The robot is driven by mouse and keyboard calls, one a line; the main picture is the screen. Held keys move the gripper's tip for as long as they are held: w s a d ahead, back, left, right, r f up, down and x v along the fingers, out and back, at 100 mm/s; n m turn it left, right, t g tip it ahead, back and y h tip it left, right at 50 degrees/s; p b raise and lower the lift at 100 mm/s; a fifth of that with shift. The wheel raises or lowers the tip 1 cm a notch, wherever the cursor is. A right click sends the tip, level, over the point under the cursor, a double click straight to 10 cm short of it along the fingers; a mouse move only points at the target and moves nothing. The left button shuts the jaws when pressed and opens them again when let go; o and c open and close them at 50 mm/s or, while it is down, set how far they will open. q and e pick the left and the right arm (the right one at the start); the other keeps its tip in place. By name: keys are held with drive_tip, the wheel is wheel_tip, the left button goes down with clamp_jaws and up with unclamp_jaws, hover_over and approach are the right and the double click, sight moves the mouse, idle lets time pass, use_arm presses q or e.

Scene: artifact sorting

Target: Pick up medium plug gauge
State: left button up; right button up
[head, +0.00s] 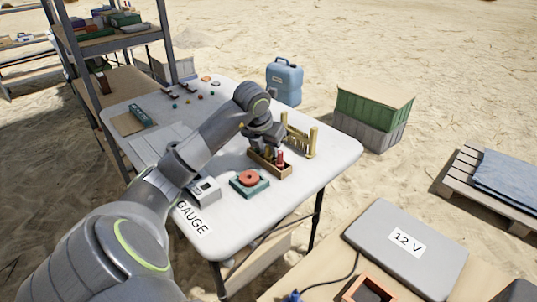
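A small wooden rack (283,173) stands on the white table (320,172). A plug gauge with a red top (281,158) stands upright at its near right end. My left gripper (266,146) points down over the far left part of the rack, left of the red-topped gauge. Small yellowish parts show by its fingers. The gripper hides most of that part of the rack, so I cannot tell which gauge is the medium one, or whether the fingers hold anything. My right gripper is not in view.
A yellow stand (302,140) with upright posts is close behind the rack. A teal tray with an orange ring (249,179) and a grey device (205,191) are in front. Small pieces lie at the far left. The table's right end is clear.

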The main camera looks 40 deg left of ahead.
use_arm(q)
clamp_jaws()
drive_tip(key=shift+r, duration=0.1)
